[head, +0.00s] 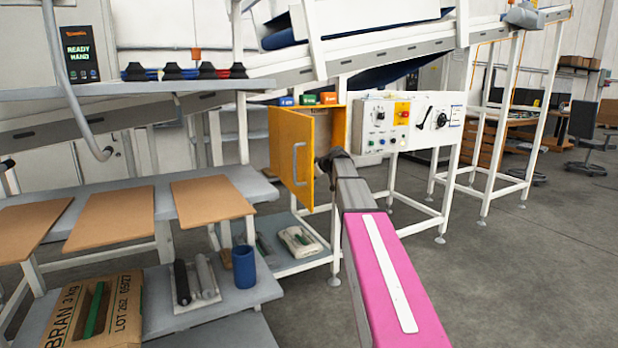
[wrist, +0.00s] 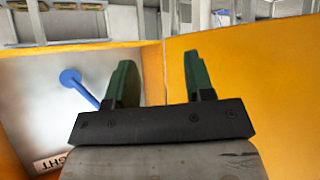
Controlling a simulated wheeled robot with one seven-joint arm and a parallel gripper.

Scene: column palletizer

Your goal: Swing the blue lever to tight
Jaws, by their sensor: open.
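The blue lever (wrist: 85,92) shows in the wrist view on the pale back panel (wrist: 40,110) of a yellow cabinet. Its round hub is at the upper left, and its arm slants down and right toward my left finger. A white label (wrist: 53,160), partly cut off and reading "GHT", sits below the hub. My gripper (wrist: 158,62) has two green fingers, apart and empty, to the right of the lever. I cannot tell whether the left finger touches the lever. In the head view, the cabinet door (head: 292,158) stands open and hides the lever and my fingers.
The open door also fills the right of the wrist view (wrist: 245,80), close to my right finger. A control panel (head: 400,125) stands right of the cabinet. Small coloured bins (head: 307,99) sit on top.

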